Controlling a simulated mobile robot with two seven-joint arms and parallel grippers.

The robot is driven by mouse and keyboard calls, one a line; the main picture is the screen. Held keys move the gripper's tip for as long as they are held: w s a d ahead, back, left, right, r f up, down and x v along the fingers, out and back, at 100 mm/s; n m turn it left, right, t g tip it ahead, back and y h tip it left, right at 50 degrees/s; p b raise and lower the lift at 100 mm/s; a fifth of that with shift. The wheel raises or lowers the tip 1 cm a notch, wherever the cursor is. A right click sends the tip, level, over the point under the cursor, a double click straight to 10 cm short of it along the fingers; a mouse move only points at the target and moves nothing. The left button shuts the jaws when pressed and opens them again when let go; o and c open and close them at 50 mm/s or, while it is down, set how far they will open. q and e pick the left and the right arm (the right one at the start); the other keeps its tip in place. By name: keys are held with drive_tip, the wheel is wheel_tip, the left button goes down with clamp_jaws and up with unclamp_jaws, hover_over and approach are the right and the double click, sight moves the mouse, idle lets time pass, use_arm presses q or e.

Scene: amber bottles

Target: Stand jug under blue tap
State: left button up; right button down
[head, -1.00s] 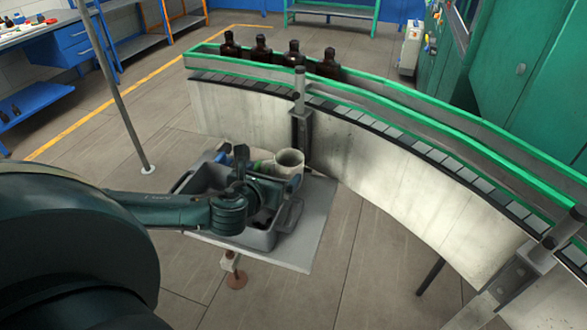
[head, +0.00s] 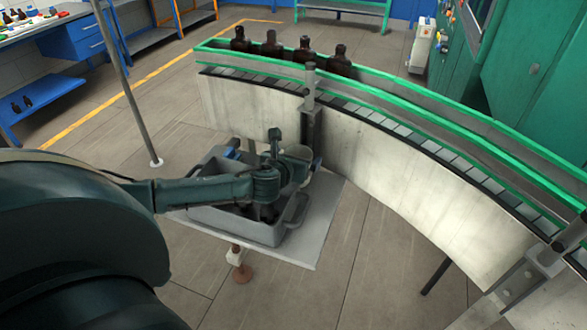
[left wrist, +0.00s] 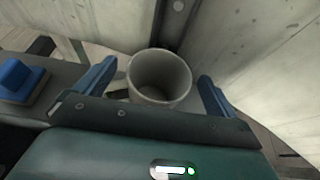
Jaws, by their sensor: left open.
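A pale grey-white jug (left wrist: 160,77) stands upright near the conveyor's wall in the left wrist view, its open mouth facing up. A handle-like part shows on its left side. My left gripper (left wrist: 158,72) is open, with one blue finger on each side of the jug and a gap at the right finger. In the head view my left gripper (head: 291,168) is over the far right part of the small table and mostly hides the jug. A blue block-shaped thing (left wrist: 22,80) lies left of the jug; I cannot tell whether it is the tap. My right gripper is not in view.
A grey crate (head: 240,228) with dark contents stands on the small grey table (head: 325,215), below my left forearm. The curved conveyor (head: 400,130) with green rails borders the table and carries several amber bottles (head: 270,47). A thin pole (head: 128,90) stands at the left.

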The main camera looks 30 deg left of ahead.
use_arm(q)
drive_tip(key=shift+c, duration=0.4)
drive_tip(key=c, duration=1.3)
drive_tip(key=shift+s, duration=0.1)
drive_tip(key=shift+c, duration=0.3)
